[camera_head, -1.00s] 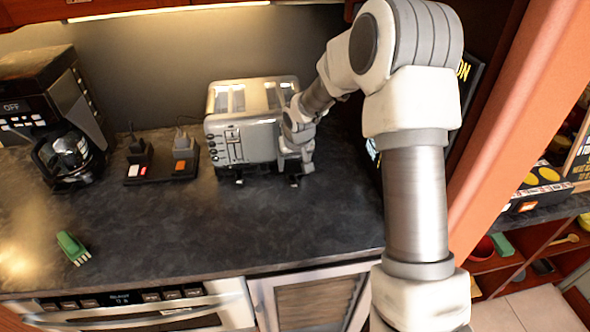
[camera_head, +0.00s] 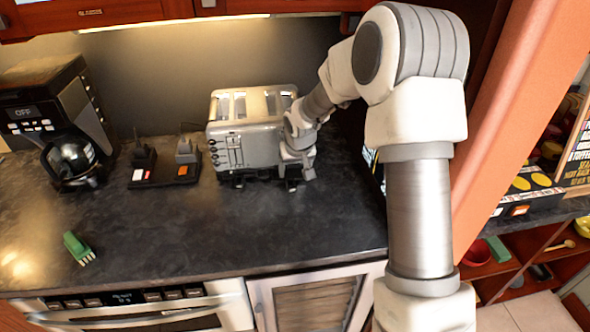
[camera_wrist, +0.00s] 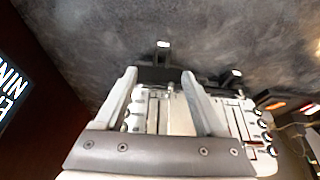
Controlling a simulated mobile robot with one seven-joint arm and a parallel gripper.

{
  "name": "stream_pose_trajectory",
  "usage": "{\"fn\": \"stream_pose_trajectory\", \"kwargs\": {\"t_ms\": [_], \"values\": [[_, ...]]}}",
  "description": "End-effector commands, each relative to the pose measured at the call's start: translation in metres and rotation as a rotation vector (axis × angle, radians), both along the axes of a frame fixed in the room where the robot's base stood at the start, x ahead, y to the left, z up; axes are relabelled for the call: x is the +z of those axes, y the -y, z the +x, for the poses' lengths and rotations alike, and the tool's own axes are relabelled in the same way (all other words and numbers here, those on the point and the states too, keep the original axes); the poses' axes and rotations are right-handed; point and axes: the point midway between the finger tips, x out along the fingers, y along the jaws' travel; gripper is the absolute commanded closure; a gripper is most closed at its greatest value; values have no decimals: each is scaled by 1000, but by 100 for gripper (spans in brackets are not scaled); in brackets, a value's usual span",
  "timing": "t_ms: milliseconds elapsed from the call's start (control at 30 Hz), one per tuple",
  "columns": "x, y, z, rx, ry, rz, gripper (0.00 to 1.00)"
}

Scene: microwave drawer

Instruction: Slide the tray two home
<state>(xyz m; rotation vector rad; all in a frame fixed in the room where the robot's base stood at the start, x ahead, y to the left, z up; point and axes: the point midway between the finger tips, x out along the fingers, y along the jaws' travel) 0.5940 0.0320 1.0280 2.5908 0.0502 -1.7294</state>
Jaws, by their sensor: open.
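A silver toaster (camera_head: 243,145) stands at the back of the dark counter. Two small dark tabs with light tips stick out low at its front, a left one (camera_head: 238,182) and a right one (camera_head: 291,184); they look like tray ends, but no number shows. In the wrist view the tabs are at the upper middle (camera_wrist: 162,46) and to the right (camera_wrist: 235,74). My gripper (camera_wrist: 160,76) is open and empty, its fingers spread over the toaster front near the upper-middle tab. I cannot tell whether they touch it. In the head view my wrist partly hides the toaster's right end.
A black power strip with plugs (camera_head: 178,170) lies left of the toaster. A coffee maker (camera_head: 55,110) stands further left. A green brush-like object (camera_head: 78,248) lies at front left. The counter before the toaster (camera_head: 230,230) is clear.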

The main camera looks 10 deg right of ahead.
Motion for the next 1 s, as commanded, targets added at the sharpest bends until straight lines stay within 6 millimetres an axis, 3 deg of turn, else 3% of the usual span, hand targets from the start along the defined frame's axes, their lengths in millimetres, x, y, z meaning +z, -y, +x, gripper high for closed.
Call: {"fn": "stream_pose_trajectory", "kwargs": {"t_ms": [367,733,1000], "values": [[2,0,0,-1,1,0,28],[85,-1,-42,-11,0,10,28],[96,-2,-53,-10,-1,4,28]]}}
